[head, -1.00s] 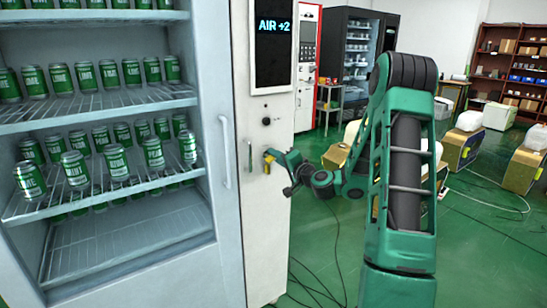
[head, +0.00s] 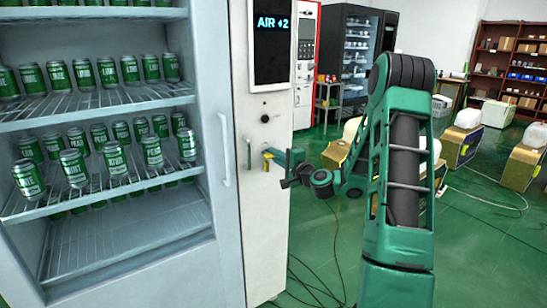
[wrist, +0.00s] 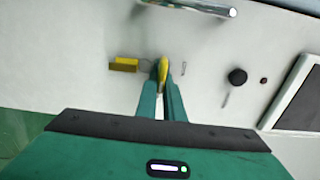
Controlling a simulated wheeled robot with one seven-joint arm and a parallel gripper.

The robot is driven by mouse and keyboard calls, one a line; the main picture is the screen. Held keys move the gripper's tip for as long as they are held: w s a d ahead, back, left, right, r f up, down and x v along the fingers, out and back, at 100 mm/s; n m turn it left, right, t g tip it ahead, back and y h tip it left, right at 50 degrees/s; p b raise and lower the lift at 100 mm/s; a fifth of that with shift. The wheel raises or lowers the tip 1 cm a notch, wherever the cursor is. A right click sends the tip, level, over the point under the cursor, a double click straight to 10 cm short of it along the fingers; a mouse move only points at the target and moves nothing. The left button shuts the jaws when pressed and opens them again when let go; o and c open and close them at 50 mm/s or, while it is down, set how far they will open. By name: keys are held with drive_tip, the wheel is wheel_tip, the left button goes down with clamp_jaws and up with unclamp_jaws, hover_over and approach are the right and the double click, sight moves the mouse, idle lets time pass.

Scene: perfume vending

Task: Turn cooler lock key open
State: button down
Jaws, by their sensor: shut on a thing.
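A yellow key (wrist: 163,72) stands at the white front panel of the cooler's side column (head: 266,220). My gripper (wrist: 163,88) is shut on the key, with its two green fingers on either side of it. A yellow tag (wrist: 124,64) hangs from a thin ring beside the key. The lock face behind the key is hidden. In the head view my gripper (head: 269,154) reaches the panel from the right, and a small yellow patch shows at its tips.
A metal handle (head: 249,154) is left of the gripper. A black knob (head: 265,118) and the display (head: 273,40) are above. The glass-fronted cooler with green cans has a long door handle (head: 225,150). Cables lie on the green floor.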

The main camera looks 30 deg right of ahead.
drive_tip(key=shift+d+f, duration=0.1)
drive_tip(key=shift+f, duration=0.1)
drive_tip(key=c, duration=1.9)
unclamp_jaws()
drive_tip(key=shift+o, duration=0.2)
drive_tip(key=shift+r, duration=0.1)
drive_tip(key=s, duration=1)
drive_tip(key=shift+s+d, duration=0.15)
drive_tip(key=shift+s, duration=0.2)
